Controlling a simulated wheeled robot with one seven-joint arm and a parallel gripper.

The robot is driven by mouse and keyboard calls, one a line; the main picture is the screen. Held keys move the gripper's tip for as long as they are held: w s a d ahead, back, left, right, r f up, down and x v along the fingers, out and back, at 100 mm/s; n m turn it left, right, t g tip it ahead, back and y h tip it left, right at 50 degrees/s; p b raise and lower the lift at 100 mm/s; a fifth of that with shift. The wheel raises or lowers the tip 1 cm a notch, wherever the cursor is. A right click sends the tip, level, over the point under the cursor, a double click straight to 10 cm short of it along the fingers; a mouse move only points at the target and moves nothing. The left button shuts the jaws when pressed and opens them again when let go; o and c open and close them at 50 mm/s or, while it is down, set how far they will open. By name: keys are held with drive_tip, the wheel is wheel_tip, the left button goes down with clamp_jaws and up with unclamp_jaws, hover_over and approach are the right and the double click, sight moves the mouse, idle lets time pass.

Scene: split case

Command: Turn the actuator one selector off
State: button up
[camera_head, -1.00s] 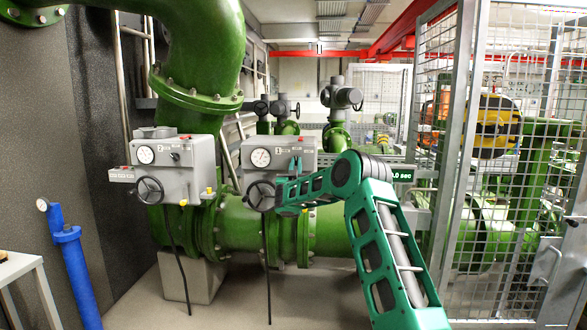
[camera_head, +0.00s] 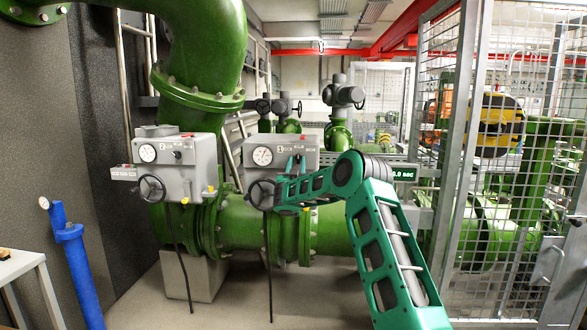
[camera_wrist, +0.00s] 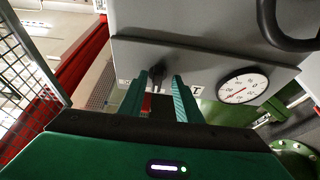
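Two grey actuator boxes stand on the green pipework in the head view. The left actuator (camera_head: 182,183) has a round gauge, a small black selector (camera_head: 177,154) and a black handwheel (camera_head: 151,188). The right actuator (camera_head: 248,156) also has a gauge and handwheel and is partly hidden by my arm. My gripper (camera_head: 297,163) is at the right actuator's front. In the wrist view, its green fingers (camera_wrist: 158,98) are open, one on each side of a small black selector (camera_wrist: 157,76), with visible gaps. The selector's exact setting is unclear.
A mesh cage (camera_head: 450,150) stands close on the right. A blue post (camera_head: 76,265) and a small table (camera_head: 18,268) are at the lower left. The right actuator's handwheel (camera_head: 261,194) sits beside my gripper.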

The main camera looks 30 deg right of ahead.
drive_tip(key=v, duration=1)
drive_tip(key=shift+a+f, duration=0.15)
drive_tip(key=shift+a, duration=0.05)
drive_tip(key=shift+s, duration=0.2)
